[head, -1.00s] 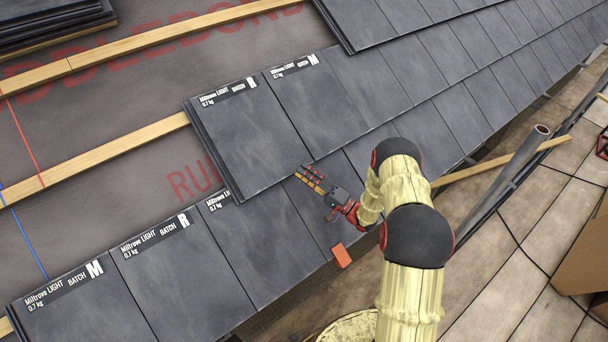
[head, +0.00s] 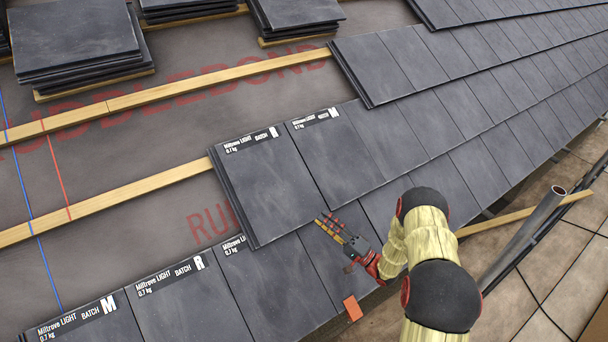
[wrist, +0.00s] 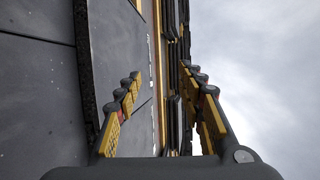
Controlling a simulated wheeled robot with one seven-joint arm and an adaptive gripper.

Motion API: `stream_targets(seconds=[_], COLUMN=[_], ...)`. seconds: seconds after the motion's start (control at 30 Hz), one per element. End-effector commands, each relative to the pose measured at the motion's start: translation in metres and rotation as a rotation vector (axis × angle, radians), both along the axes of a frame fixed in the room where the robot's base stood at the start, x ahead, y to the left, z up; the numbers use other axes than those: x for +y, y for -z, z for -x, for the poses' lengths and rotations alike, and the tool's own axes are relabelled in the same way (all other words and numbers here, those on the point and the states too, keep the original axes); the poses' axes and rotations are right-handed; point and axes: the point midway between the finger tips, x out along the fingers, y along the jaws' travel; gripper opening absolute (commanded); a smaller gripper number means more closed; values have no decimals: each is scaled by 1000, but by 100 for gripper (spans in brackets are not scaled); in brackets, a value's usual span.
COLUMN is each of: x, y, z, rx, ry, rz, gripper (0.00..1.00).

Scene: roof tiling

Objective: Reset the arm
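My gripper (head: 330,229) is at the end of my arm, just over the lower tile rows near the roof's eave in the head view. In the wrist view my gripper (wrist: 165,95) shows its two yellow and dark fingers spread apart with nothing between them. Tile edges show behind the left finger, and grey sky shows behind the right one. The labelled "I" tile (head: 268,190) lies just up and left of my fingertips. The labelled "M" tile (head: 345,155) lies beside it in the same row.
Several tile stacks (head: 75,45) stand on the upper battens. A bare batten (head: 110,207) crosses the underlay at left. Labelled tiles (head: 185,300) line the lower row. An orange piece (head: 353,308) sits at the eave. A grey pipe (head: 523,235) and scaffold boards (head: 560,262) are at right.

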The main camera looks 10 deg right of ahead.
Motion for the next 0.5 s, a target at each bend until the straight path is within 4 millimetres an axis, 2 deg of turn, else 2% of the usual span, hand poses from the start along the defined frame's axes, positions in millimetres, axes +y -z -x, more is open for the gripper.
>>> stream_targets(seconds=[0.13,0.23,0.37,0.5], x=[0,1,2,-2], y=[-2,-12,-40,-84], z=[-2,-16,-53,-94], rx=[-2,-4,-7,2], ry=[4,28,110,229], rz=[9,70,253,508], gripper=[39,39,39,39])
